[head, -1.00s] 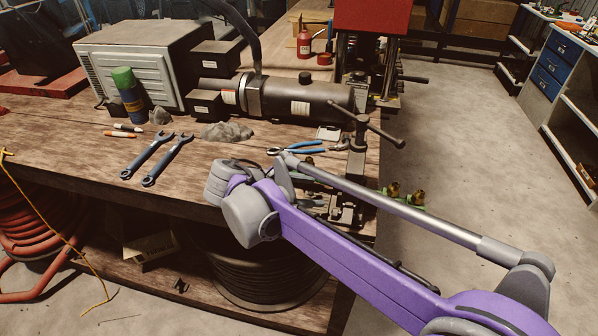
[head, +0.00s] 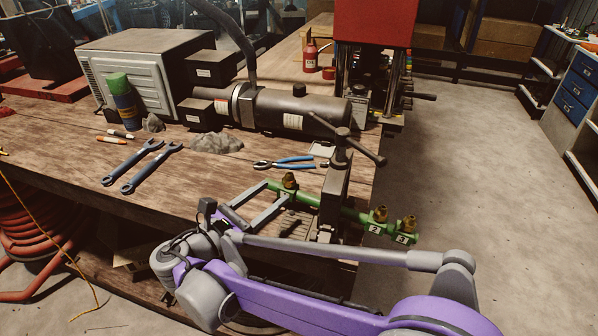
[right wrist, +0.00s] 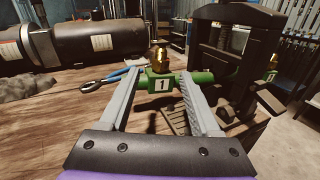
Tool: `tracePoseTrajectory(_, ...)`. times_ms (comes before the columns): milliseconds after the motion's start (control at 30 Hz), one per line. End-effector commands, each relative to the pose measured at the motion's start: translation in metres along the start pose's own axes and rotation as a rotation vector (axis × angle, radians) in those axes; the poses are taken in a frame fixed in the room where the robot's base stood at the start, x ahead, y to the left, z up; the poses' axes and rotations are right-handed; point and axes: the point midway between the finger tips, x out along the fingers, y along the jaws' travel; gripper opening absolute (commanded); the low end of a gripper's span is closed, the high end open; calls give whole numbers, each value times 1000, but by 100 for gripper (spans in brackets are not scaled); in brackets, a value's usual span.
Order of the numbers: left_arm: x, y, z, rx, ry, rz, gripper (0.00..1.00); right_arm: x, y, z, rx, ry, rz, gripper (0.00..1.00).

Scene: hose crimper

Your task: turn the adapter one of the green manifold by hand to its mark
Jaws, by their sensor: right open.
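The green manifold (head: 340,209) is clamped in a dark vise (head: 333,190) at the bench's right edge. Brass adapter one (head: 290,180) stands upright on its left end, above the label 1. In the right wrist view, adapter one (right wrist: 160,58) appears between and just beyond the fingertips, above the green block (right wrist: 160,82). My right gripper (head: 277,192) is open, its fingers pointing at that end of the manifold, one on each side. I cannot tell whether they touch it. The mark is too small to make out. My left gripper is not in view.
Brass adapters two (head: 380,214) and three (head: 408,224) stand on the manifold's right end. Blue-handled pliers (head: 285,163) lie just behind; two wrenches (head: 150,167) lie to the left.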

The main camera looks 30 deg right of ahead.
Motion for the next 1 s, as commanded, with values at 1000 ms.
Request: tracePoseTrajectory(1000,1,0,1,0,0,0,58,106,0,0,1,2,-1,64)
